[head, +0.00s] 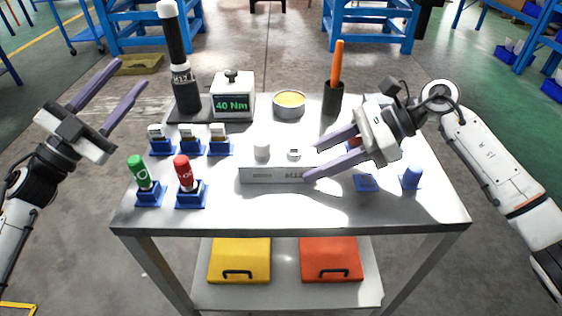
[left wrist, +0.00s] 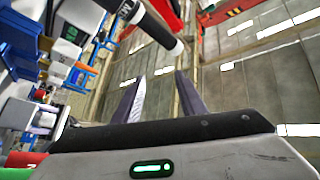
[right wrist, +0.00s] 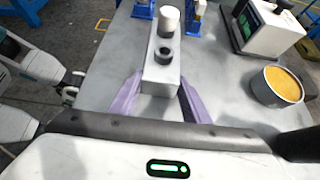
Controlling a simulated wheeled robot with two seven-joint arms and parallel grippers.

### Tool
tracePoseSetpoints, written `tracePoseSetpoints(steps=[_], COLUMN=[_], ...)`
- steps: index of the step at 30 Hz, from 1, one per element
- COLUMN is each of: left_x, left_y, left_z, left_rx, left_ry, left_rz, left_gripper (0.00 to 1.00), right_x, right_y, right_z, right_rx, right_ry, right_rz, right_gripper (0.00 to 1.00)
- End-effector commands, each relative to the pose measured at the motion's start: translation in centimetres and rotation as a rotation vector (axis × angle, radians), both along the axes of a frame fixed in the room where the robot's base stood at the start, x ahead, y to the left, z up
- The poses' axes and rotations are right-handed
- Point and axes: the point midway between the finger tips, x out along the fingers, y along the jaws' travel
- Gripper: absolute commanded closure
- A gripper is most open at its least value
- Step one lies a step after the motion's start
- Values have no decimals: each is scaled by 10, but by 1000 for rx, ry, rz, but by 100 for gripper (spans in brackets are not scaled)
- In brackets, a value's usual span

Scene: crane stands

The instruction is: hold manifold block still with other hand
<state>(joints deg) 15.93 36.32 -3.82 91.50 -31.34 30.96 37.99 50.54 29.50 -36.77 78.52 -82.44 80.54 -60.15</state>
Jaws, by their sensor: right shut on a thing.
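The manifold block (head: 272,174) is a light grey bar lying on the table, with a white cylinder (head: 262,149) and a short ring-like fitting (head: 294,154) on top. In the right wrist view the block (right wrist: 161,76) runs away from me. My right gripper (head: 310,162) is at the block's right end, one finger on each side, shut on it; the fingers also show in the right wrist view (right wrist: 158,100). My left gripper (head: 126,82) is raised off the table's left side, open and empty. Its parted fingers show in the left wrist view (left wrist: 157,92).
Red (head: 184,174) and green (head: 141,173) capped bottles stand in blue holders at front left. Several small blue holders, a torque display (head: 232,103), a tin (head: 289,104) and a black cup with an orange handle (head: 338,60) stand behind. The table's front middle is clear.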

Motion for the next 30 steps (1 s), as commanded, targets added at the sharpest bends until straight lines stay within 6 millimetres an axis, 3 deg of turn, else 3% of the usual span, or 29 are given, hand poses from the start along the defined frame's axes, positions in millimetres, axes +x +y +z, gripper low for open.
tracePoseSetpoints(steps=[3,8,14,19,24,27,30], left_x=[6,1,-22,-56,-88,-99,-103], left_y=[-59,-138,-235,-311,-361,-373,-373], left_z=[19,35,48,48,31,16,3], left_rx=[98,232,437,671,953,1136,1332], left_ry=[-98,-224,-415,-622,-835,-951,-1051], left_rz=[-115,-266,-466,-663,-860,-973,-1082], left_gripper=[62,62,62,62,62,62,62], right_x=[0,0,0,0,0,0,0], right_y=[-1,-1,-1,-1,-1,-1,-1], right_z=[-1,-1,-1,-1,-1,-1,-1], right_rx=[-3,-3,-3,-3,-3,-3,-3], right_ry=[0,-1,-1,-1,-1,-1,-1], right_rz=[0,-1,-1,-1,-1,-1,-1], right_gripper=[88,88,88,88,88,88,88])
